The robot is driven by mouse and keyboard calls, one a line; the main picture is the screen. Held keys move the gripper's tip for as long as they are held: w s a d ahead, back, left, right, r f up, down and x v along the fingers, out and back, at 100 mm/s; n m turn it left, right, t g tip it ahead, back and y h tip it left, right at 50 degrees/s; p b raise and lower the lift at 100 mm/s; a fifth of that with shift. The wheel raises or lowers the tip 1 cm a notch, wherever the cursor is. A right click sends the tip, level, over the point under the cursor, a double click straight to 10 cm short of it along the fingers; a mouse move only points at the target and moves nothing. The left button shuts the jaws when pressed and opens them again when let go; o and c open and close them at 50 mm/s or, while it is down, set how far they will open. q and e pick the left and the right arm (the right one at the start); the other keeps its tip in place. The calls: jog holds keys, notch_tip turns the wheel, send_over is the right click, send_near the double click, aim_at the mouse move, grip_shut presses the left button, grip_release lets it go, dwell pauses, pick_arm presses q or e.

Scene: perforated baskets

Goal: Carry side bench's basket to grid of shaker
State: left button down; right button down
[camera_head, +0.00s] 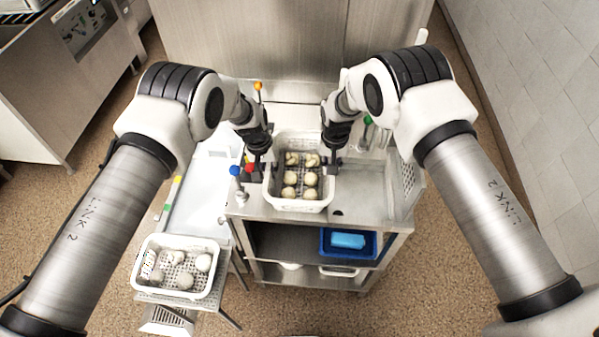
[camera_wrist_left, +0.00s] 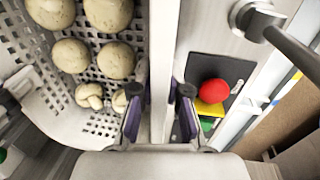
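A white perforated basket (camera_head: 298,202) with several round mushrooms stands on a steel-topped bench (camera_head: 355,206). My left gripper (camera_head: 257,168) is at its left wall, near the far end. In the left wrist view, the left gripper's fingers (camera_wrist_left: 160,112) stand on either side of the basket's wall (camera_wrist_left: 163,50), with a gap showing beside the wall. My right gripper (camera_head: 332,168) is at the basket's right wall; its finger gap is too small to read. A second white basket (camera_head: 150,243) with pale round pieces stands at the lower left. I cannot tell which surface is the shaker's grid.
A blue bin (camera_head: 327,243) with a light blue item sits on the bench's lower shelf. Knobs in red and blue (camera_head: 235,170) stand left of the central basket. A white surface (camera_head: 205,190) lies further left. A tiled wall (camera_head: 545,90) bounds the right; floor shows between.

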pick_arm(q)
jog(key=shift+d, duration=0.25)
pick_arm(e)
jog(key=shift+a, duration=0.25)
